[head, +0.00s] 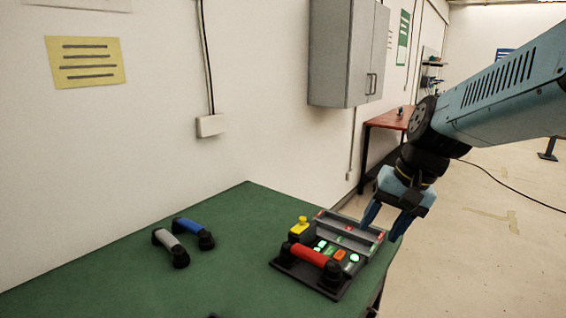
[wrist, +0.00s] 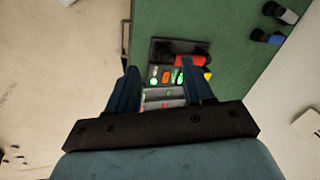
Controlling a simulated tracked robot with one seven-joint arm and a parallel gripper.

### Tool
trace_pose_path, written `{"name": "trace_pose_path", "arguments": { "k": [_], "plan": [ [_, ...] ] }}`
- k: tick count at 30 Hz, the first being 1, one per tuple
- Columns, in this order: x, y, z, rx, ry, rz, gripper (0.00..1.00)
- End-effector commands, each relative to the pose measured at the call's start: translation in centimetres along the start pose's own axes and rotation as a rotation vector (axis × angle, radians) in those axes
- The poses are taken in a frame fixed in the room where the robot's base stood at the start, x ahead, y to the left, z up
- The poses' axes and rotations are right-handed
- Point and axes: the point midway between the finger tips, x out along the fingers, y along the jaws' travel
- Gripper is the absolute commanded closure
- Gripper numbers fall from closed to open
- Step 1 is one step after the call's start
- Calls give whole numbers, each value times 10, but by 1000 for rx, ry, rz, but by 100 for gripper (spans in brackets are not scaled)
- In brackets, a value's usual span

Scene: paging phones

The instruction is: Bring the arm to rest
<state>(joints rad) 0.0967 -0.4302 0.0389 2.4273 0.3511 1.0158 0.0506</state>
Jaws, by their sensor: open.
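My gripper (head: 384,222) is open and empty, with its blue fingers pointing down beside the right end of the paging console. In the wrist view the gripper (wrist: 158,80) shows its two fingers spread, with the console between and beyond them. My arm comes in from the upper right in the head view. The console (head: 334,234) is grey and dark with lit green, red and orange buttons. A red handset (head: 316,256) lies across its front part. Whether a finger touches the console cannot be told.
The green table (head: 100,265) bears a grey handset (head: 170,247) and a blue handset (head: 193,233) left of the console. A grey wall cabinet (head: 341,55) hangs behind. A red-topped table (head: 390,119) stands farther back. Open floor (head: 490,220) lies right of the green table.

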Motion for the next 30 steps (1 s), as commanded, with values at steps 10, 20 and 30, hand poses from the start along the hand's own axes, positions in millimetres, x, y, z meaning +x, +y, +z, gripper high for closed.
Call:
{"name": "trace_pose_path", "arguments": {
  "k": [10,20,30],
  "plan": [
    [-48,30,28,-258,265,161,48],
    [-63,41,35,-342,356,220,48],
    [-63,41,35,-341,355,220,48]
  ]
}}
